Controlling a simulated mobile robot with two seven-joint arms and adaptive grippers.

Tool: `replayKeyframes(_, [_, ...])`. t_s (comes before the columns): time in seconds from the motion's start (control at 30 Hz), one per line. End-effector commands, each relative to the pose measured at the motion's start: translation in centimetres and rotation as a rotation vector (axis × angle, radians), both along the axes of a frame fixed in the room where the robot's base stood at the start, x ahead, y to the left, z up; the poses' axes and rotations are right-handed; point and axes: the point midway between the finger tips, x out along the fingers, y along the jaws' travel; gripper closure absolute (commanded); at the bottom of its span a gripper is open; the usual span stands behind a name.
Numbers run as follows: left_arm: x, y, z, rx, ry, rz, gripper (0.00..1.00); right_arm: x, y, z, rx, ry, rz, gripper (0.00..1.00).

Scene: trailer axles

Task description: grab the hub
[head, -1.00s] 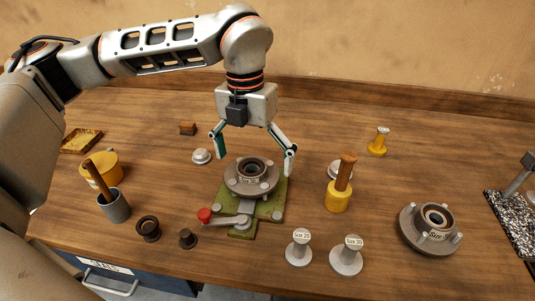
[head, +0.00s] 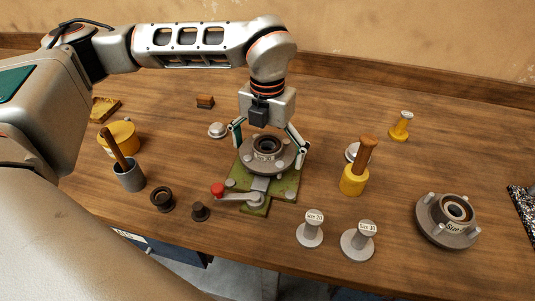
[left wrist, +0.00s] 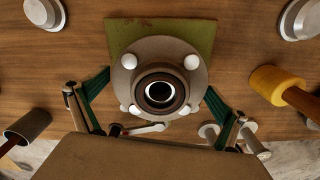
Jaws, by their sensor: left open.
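A round grey flanged hub (head: 267,150) with stubby studs and a dark bore sits on a green fixture plate (head: 285,187). A second hub (head: 447,220), with a label on it, rests on the bench at the right. My left gripper (head: 269,157) is open and points down over the hub on the fixture, one finger on each side of its flange. The left wrist view shows that hub (left wrist: 158,82) centred between the two spread fingers; whether they touch it I cannot tell. My right gripper is not in view.
A red-knobbed lever (head: 218,190) is at the fixture's front. Two labelled grey plugs (head: 310,230), a yellow wooden-handled tool (head: 355,178) and a grey cup (head: 129,176) stand around it. Dark rings (head: 162,199) lie front left.

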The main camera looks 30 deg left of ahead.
Motion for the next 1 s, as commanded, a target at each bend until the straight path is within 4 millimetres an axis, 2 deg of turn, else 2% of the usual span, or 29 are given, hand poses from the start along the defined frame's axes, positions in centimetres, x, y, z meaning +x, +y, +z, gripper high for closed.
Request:
replayKeyframes(0.1, [0.0, 0.0, 0.0, 0.000, 0.000, 0.000, 0.00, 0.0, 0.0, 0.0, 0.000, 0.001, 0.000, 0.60])
replayKeyframes(0.3, [0.0, 0.0, 0.0, 0.000, 0.000, 0.000, 0.52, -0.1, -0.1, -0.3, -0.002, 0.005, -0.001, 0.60])
replayKeyframes(0.37, [0.0, 0.0, 0.0, 0.000, 0.000, 0.000, 0.66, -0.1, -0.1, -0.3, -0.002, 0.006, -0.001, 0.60])
replayKeyframes(0.63, [0.2, 0.0, 0.4, -0.003, -0.005, 0.000, 0.67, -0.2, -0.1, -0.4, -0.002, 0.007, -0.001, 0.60])
replayKeyframes(0.77, [0.2, 0.0, 1.2, -0.003, -0.006, 0.000, 0.67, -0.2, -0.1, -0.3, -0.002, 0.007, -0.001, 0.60])
replayKeyframes(0.87, [0.3, -0.1, 2.5, -0.002, -0.010, 0.000, 0.67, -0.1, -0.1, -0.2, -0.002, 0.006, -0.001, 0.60])
replayKeyframes(1.0, [0.3, -0.1, 5.2, -0.003, -0.012, 0.001, 0.67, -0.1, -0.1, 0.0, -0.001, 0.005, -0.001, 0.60])
